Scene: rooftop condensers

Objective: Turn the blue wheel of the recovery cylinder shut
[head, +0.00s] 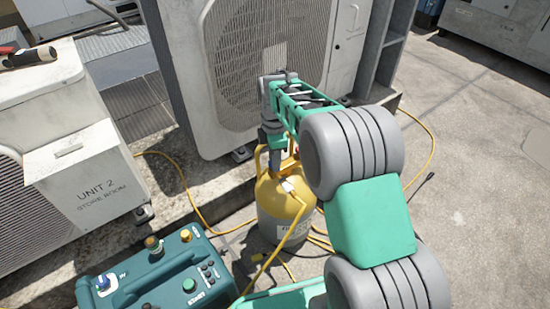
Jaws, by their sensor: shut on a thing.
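The recovery cylinder (270,196), yellow on top with a grey lower body and a label, stands upright on the ground in front of a large condenser. My gripper (274,158) points down at the cylinder's top, between its yellow collar parts. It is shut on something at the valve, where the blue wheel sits. The fingers and arm hide the wheel, so its turn position cannot be read.
A teal recovery machine (165,278) with knobs and buttons stands at the lower left. Yellow hoses (180,178) run over the ground around the cylinder. The large condenser (215,110) is close behind. A white unit marked UNIT 2 (85,165) stands left. Open concrete lies right.

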